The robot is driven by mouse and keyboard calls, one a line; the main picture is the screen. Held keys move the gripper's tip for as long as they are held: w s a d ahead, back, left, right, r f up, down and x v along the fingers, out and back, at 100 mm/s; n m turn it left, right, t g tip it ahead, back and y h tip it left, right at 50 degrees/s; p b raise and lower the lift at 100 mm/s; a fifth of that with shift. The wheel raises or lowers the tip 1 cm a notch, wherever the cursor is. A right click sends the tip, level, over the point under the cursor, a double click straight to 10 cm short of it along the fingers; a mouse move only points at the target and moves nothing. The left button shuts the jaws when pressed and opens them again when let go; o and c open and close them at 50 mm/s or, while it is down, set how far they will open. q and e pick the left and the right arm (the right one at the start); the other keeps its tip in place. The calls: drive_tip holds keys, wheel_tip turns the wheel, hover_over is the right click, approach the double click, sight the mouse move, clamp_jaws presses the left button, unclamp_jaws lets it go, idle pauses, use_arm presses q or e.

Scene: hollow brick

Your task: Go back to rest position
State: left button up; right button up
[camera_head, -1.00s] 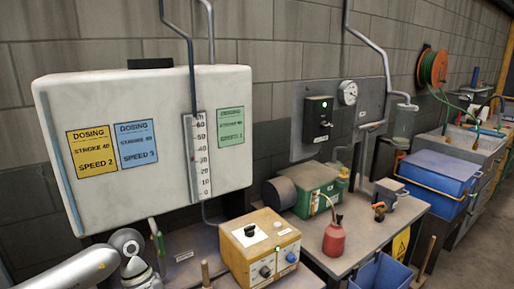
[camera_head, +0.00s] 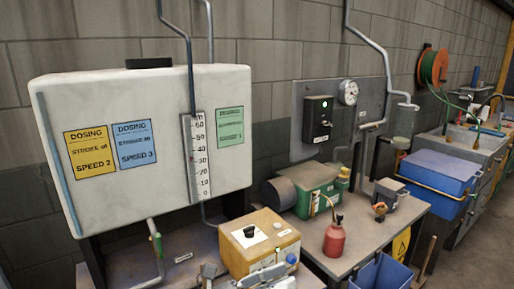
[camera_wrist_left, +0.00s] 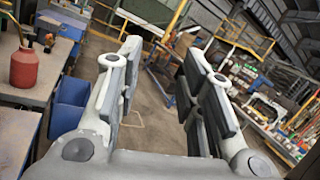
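My left gripper (camera_wrist_left: 160,75) is open and empty in the left wrist view, its two fingers wide apart. In the head view a grey-white part of what looks like the same gripper (camera_head: 266,277) shows at the bottom edge, in front of the yellow control box (camera_head: 262,246). Whether it touches the box I cannot tell. My right gripper is in neither view.
A white dosing tank (camera_head: 150,180) stands at left. A red bottle (camera_head: 334,238) and green pump (camera_head: 314,190) stand on the bench. A blue bin (camera_head: 380,272) is beside it. In the wrist view, open floor (camera_wrist_left: 150,130) lies beyond the fingers.

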use_arm(q)
drive_tip(key=w+a+f+n+t+y, duration=0.1)
drive_tip(key=w+a+n+t+y, duration=0.35)
drive_tip(key=n, duration=0.75)
drive_tip(key=w+a+f+n+t+y, duration=0.1)
drive_tip(key=a+n+t+y, duration=0.6)
drive_tip(key=n, duration=0.4)
drive_tip(key=s+a+f+n+g+y, duration=0.3)
drive_tip(key=a+f+n+y, duration=0.15)
drive_tip(key=f+n, duration=0.25)
drive_tip(key=s+a+f+n+g+y, duration=0.2)
drive_tip(key=s+a+f+n+y, duration=0.1)
drive_tip(key=a+f+n, duration=0.35)
drive_tip(key=s+a+f+n+g, duration=0.1)
drive_tip(key=s+f+n+g, duration=0.4)
drive_tip(key=s, duration=0.5)
drive_tip(key=s+a+f+n+g, duration=0.1)
drive_tip(key=s+f+n+g, duration=0.3)
drive_tip(key=s+f, duration=0.45)
drive_tip(key=s+f+g, duration=0.2)
drive_tip(key=s+f, duration=0.1)
drive_tip(key=f, duration=2.1)
drive_tip(key=s+a+f, duration=0.3)
drive_tip(key=s+f, duration=1.3)
drive_tip(key=s, duration=0.1)
drive_tip(key=shift+f+m+g, duration=0.2)
drive_tip(key=shift+m+g, duration=0.15)
drive_tip(key=shift+g, duration=0.1)
